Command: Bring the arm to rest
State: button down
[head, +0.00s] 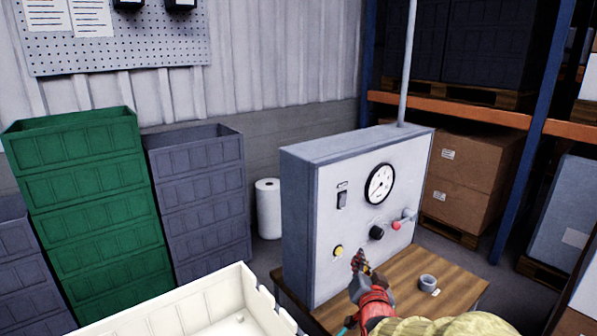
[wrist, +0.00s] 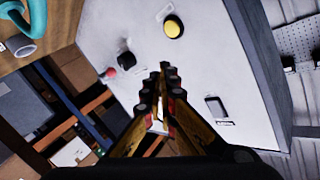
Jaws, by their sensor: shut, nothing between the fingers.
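My gripper (head: 361,258) is in front of the lower part of a grey control box in the head view. Its fingers are shut with nothing between them. In the wrist view my gripper (wrist: 163,80) points at the box's front panel (wrist: 230,65). The panel carries a yellow button (head: 338,251), a black knob (head: 377,233), a red button (head: 396,226), a switch (head: 342,200) and a round dial (head: 379,184). I cannot tell how far the fingertips are from the panel. My arm (head: 374,302) comes in from the lower right.
The box stands on a wooden table (head: 455,290), with a small grey cup-like ring (head: 428,282) at right. A cream crate (head: 190,312) is at the lower left. Green crates (head: 95,210) and grey crates (head: 205,200) are stacked behind. A rack with cartons (head: 470,180) stands at right.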

jog(key=s+r+n+g+p, duration=0.1)
jog(key=s+g, duration=0.4)
jog(key=s, duration=1.3)
jog(key=s+r+n+g+y+p, duration=0.1)
jog(key=s+n+g, duration=0.4)
jog(key=s, duration=1.3)
notch_tip(320, 180, up, 2)
jog(key=shift+s+d+r+n+g+p, duration=0.1)
jog(key=shift+s+d+n+g+p, duration=0.25)
jog(key=shift+p, duration=0.45)
